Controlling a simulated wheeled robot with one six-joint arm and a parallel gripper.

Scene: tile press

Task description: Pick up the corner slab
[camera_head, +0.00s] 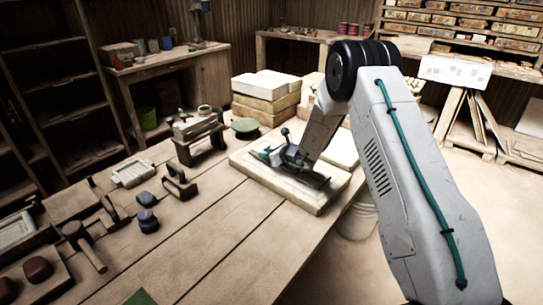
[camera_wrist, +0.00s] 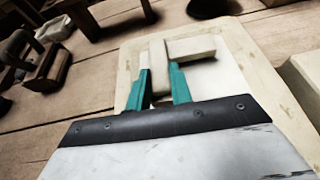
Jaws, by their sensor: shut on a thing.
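The corner slab (camera_wrist: 190,48) is a small cream L-shaped piece in the wrist view. One leg lies between the teal fingers of my gripper (camera_wrist: 160,76), and the other leg points right beyond the right finger. My gripper is shut on it. Beneath is a pale, thick board with a worn rim (camera_wrist: 252,62). In the head view my gripper (camera_head: 277,155) is low over this board (camera_head: 300,204), and the slab cannot be made out there. I cannot tell whether the slab touches the board.
A small wooden stand (camera_head: 199,142) and a green round item (camera_head: 245,126) are behind the board. A mallet (camera_head: 86,245), dark stones (camera_head: 148,218) and other tools lie left. Stacked pale blocks (camera_head: 266,95) stand behind. The table's middle planks are clear.

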